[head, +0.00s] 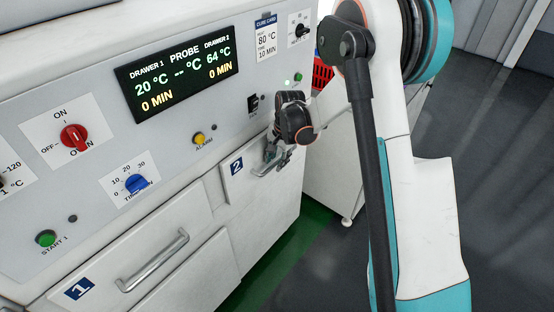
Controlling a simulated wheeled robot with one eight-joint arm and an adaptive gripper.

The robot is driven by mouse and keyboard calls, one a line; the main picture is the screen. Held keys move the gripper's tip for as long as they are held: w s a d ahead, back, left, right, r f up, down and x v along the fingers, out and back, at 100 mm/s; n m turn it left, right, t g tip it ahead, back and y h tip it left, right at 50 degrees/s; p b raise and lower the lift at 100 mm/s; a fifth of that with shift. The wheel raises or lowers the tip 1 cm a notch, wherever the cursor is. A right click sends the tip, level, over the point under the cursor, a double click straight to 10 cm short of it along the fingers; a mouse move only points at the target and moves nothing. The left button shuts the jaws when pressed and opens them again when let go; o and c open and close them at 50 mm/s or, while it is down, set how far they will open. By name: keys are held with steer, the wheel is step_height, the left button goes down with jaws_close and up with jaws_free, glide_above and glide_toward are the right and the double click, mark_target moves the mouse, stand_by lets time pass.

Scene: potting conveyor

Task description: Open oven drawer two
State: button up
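Drawer two (235,196) is a white front with a blue "2" label at the right of the oven (110,120). It looks closed, flush with the oven face. My gripper (271,160) is at the handle of drawer two, its fingers pointing down at it. Drawer one (150,262), with a blue "1" label and a bar handle (153,262), is at the lower left and looks closed.
The display (183,72) reads 20 °C for drawer 1 and 64 °C for drawer 2. Knobs and buttons, such as the red oven knob (74,136), stick out of the panel. A red crate (322,74) is behind my arm. Grey floor (510,150) is open at right.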

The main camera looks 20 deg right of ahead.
jaws_close()
steer(key=s+d+b, duration=0.1)
steer(key=s+d, duration=0.7)
steer(key=s, duration=0.2)
steer(key=s+d+b, duration=0.1)
steer(key=s+d, duration=0.6)
steer(key=s, duration=0.4)
steer(key=shift+s+d, duration=0.2)
steer(key=shift+d, duration=0.15)
jaws_free()
